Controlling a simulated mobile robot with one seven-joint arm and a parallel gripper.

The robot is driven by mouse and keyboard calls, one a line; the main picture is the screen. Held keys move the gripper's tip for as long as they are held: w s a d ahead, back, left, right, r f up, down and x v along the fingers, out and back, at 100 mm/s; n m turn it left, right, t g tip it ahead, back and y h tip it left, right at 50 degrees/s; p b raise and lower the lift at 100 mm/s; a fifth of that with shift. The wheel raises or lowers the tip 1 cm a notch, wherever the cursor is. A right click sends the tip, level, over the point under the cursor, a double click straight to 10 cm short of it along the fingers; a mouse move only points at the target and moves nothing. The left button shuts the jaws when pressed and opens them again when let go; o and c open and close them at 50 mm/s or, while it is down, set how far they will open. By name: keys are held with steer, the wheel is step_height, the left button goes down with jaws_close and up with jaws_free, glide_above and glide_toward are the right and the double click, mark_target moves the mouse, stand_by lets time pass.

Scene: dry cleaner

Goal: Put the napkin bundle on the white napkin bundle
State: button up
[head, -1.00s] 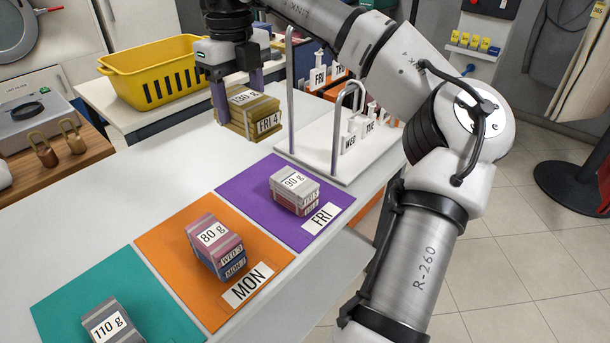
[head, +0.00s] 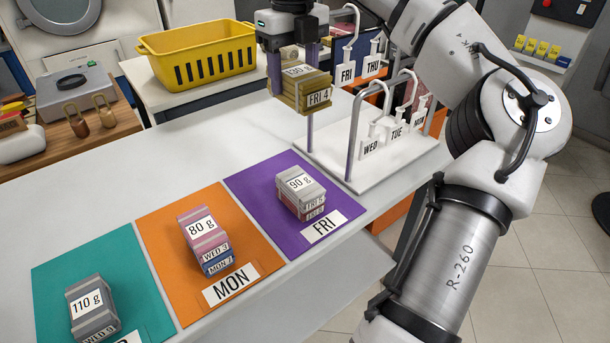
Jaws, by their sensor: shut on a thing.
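My gripper (head: 293,88) is shut on an olive-yellow napkin bundle (head: 290,91) labelled 130 g and FRI 4. It holds the bundle in the air above the white counter, beside the left hoop of the white rack. The white napkin bundle (head: 314,191), pale grey-white on top and labelled 90 g, lies on the purple FRI mat (head: 251,186). A reddish layer marked FRI shows below its top. My gripper is behind and above that stack in the picture, clear of it.
A white rack (head: 350,178) with hoops and day tags stands right of the purple mat. An orange MON mat (head: 160,237) bears an 80 g stack (head: 205,243). A teal mat (head: 60,265) bears a 110 g bundle (head: 92,306). A yellow basket (head: 200,55) stands behind.

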step_height(320, 180, down, 20)
steer(key=shift+r+p, duration=0.1)
steer(key=shift+p, duration=0.45)
steer(key=o, duration=1)
steer(key=shift+o, duration=0.2)
step_height(320, 180, up, 12)
steer(key=shift+r+b, duration=0.15)
steer(key=shift+b, duration=0.3)
